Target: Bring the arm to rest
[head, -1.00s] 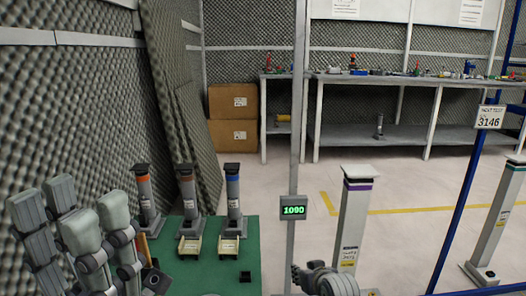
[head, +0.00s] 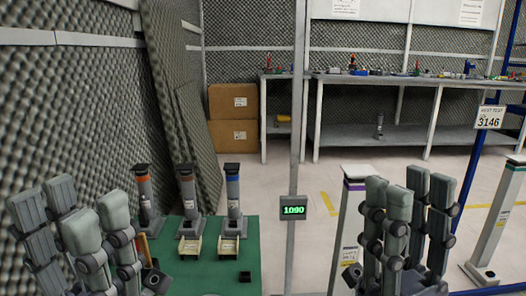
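My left gripper (head: 90,235) is raised at the lower left, its fingers pointing up. Its finger pairs stand apart with a gap between them, and nothing shows in it. My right gripper (head: 408,225) is raised at the lower right, also with fingers up. Its finger pairs stand apart and it looks empty. It covers part of a white post (head: 351,205) behind it.
A green mat (head: 215,268) holds several grey cylinder stands, one with a blue band (head: 233,195), and two small cream trays (head: 190,246). A thin pole carries a display (head: 293,208) reading 1090. Cardboard boxes (head: 233,102) and a workbench (head: 400,80) stand at the back.

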